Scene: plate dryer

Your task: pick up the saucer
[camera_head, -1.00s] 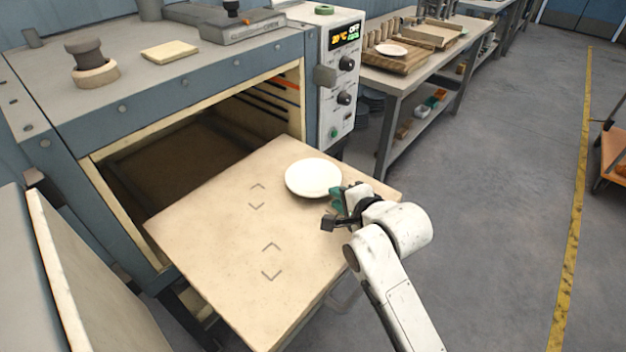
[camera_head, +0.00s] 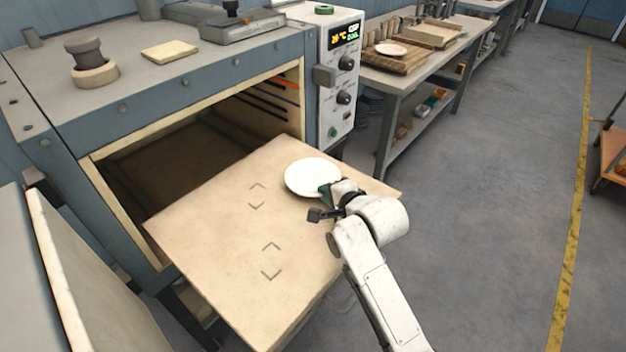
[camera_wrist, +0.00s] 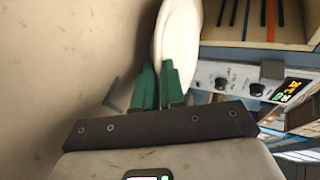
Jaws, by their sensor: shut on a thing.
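The saucer (camera_head: 312,177) is a white round dish on the pulled-out beige shelf (camera_head: 215,240) of the dryer, near its right back part. My gripper (camera_head: 325,191) is at the saucer's lower right rim. In the wrist view my gripper's green fingertips (camera_wrist: 158,84) are shut on the edge of the saucer (camera_wrist: 178,40). The head view does not show clearly whether the saucer is lifted off the shelf.
The dryer's open chamber (camera_head: 180,160) lies behind the shelf, with its control panel (camera_head: 341,85) to the right. A bench (camera_head: 440,60) with another white plate (camera_head: 391,49) stands farther back. Corner marks (camera_head: 271,262) lie on the clear shelf area. Open floor is at the right.

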